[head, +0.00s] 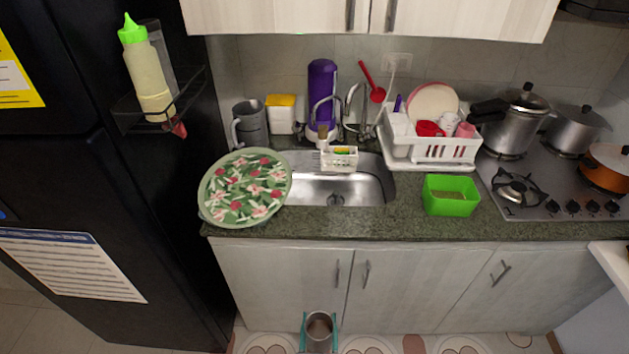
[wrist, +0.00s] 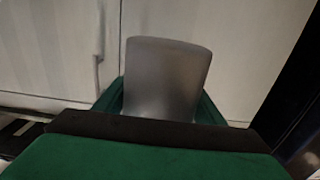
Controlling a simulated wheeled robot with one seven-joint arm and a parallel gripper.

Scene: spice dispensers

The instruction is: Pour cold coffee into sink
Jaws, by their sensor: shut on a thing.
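A grey cup (head: 319,327) with brown content is at the bottom middle of the head view, in front of the lower cabinets. My gripper (head: 319,334) is shut on it, with a teal finger on each side. In the wrist view the cup (wrist: 167,78) stands up between the green fingers, and its inside does not show. The steel sink (head: 345,188) is set in the counter, beyond and above the cup in the head view. A faucet (head: 352,108) rises behind it. A floral green tray covers part of the sink's left side.
The floral tray (head: 246,188) lies at the counter's left front edge. A small white basket (head: 339,158) sits at the sink's back. A green box (head: 451,196) and a dish rack (head: 440,150) are to the right. A black fridge (head: 110,200) stands at the left.

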